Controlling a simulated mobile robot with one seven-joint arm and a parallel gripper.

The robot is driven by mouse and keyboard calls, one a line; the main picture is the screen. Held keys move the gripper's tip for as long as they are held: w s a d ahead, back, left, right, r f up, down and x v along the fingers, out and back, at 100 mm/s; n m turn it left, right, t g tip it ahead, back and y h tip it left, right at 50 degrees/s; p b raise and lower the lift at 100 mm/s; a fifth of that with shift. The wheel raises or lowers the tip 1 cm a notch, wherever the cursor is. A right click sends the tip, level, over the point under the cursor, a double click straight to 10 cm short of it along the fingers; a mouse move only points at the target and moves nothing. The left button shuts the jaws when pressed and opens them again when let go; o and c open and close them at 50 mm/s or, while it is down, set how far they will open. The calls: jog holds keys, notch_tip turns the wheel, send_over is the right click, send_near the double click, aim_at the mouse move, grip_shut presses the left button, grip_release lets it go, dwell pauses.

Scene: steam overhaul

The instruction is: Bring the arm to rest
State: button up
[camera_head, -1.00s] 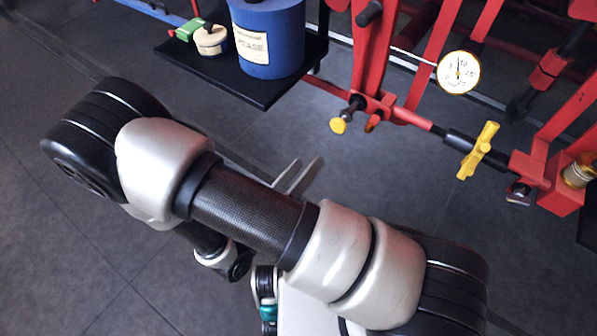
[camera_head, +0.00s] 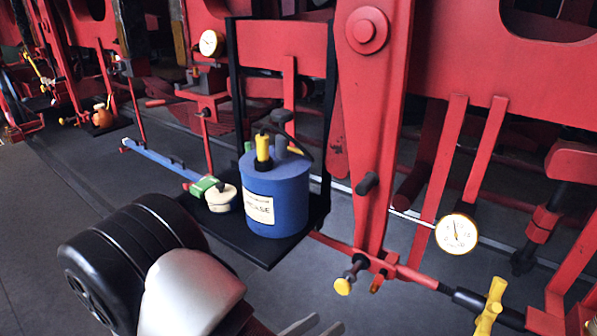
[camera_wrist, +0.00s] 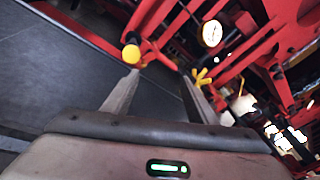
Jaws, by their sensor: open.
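My gripper (camera_wrist: 158,95) is open in the wrist view, its two grey fingers apart with nothing between them. In the head view the tips of my gripper (camera_head: 316,326) show at the bottom edge. My arm's dark and silver links fill the lower left of that view. Beyond the fingers in the wrist view are a yellow round knob (camera_wrist: 131,54) and a yellow cross-shaped handle (camera_wrist: 202,78) on the red machine frame. I cannot tell the exact gap between fingers and knob; no contact is clear.
A blue grease can (camera_head: 280,205) and a cream round tin (camera_head: 221,199) stand on a black shelf (camera_head: 270,250). Red machinery (camera_head: 372,130) with a white dial gauge (camera_head: 457,234) fills the right. A second gauge (camera_head: 210,43) is further back. Grey floor (camera_head: 40,240) lies open at left.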

jog(key=s+d+r+m+g+y+p, duration=0.25)
jog(key=d+r+m+g, duration=0.3)
jog(key=r+m, duration=0.4)
jog(key=s+d+r+m+g+y+p, duration=0.2)
jog(key=s+d+r+m+g+y, duration=0.15)
jog(key=r+m+g, duration=0.4)
notch_tip(320, 180, up, 17)
jog(key=d+m+t+y+p, duration=0.1)
jog(key=m+t+y+p, duration=0.3)
jog(key=m, duration=1.1)
jog(key=t+y, duration=0.3)
jog(key=shift+s+m+t, duration=0.25)
jog(key=shift+m+t, duration=0.05)
jog(key=shift+d+f, duration=0.1)
